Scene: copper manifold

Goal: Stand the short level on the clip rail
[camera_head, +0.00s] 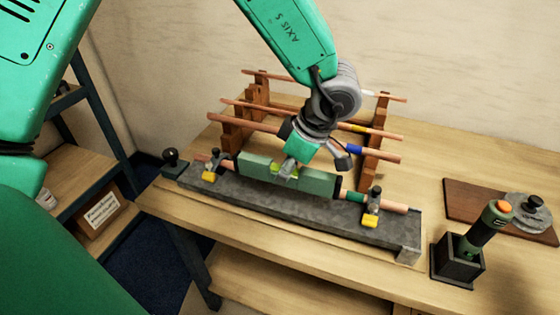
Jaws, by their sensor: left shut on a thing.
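The short level is a pale green bar (314,182) with dark end caps and a yellow-green vial near its middle. It lies lengthwise along the clip rail (290,208), a long grey slab with yellow-tabbed clips at both ends. My left gripper (288,170) comes down from above and is shut on the level near its middle. The level stands upright on its long edge over the copper pipe (394,206) in the clips. I cannot tell whether it touches the pipe or hovers just above. My right gripper is out of view.
Behind the rail, wooden racks (374,140) carry several copper pipes with coloured bands. A tool with an orange button (487,228) stands in a black holder at right. A brown board (478,205) carries a round metal piece (532,209). A shelf with a box (103,212) is at left.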

